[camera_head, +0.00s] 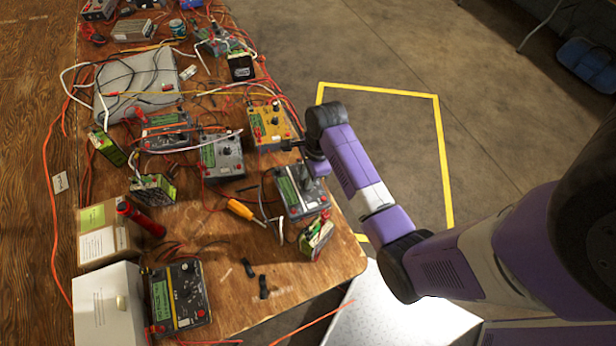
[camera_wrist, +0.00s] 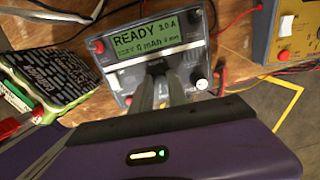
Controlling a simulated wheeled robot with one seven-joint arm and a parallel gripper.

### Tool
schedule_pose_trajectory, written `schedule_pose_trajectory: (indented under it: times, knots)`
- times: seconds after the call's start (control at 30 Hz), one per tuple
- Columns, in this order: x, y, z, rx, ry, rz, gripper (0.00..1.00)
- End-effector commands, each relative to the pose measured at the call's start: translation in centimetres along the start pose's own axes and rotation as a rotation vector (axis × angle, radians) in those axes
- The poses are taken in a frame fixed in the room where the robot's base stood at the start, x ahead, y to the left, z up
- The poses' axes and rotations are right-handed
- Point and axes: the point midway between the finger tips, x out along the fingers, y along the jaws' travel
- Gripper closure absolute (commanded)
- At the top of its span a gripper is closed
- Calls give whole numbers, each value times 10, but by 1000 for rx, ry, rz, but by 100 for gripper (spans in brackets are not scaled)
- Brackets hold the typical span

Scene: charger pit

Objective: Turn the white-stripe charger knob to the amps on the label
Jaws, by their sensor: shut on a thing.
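A grey charger (camera_head: 302,200) with a green display sits near the table's right edge. In the wrist view this charger (camera_wrist: 119,78) reads "READY 3.0 A", with smaller text including "0 mAh". My gripper (camera_wrist: 158,82) is over its front panel, its fingers shut on the knob there. The fingers hide most of the knob, so its pointer cannot be seen. In the head view my gripper (camera_head: 306,172) comes in from the right, above the charger.
A yellow charger (camera_head: 269,125) and another grey charger (camera_head: 221,155) stand close by. A dark charger (camera_head: 177,296) sits at the front left. An orange-handled tool (camera_head: 240,209) and several loose cables lie around.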

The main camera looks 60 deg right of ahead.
Motion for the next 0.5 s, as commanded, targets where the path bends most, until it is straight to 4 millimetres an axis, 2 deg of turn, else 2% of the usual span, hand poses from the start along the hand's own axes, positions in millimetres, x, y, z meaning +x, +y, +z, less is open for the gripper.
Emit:
schedule_pose_trajectory:
  times: [0.2,0.23,0.33,0.5]
  knots:
    - [-1,-1,0,0,1,-3,100]
    - [-1,-1,0,0,1,-3,79]
    - [-1,-1,0,-1,0,-3,59]
    - [-1,0,0,-1,0,-1,59]
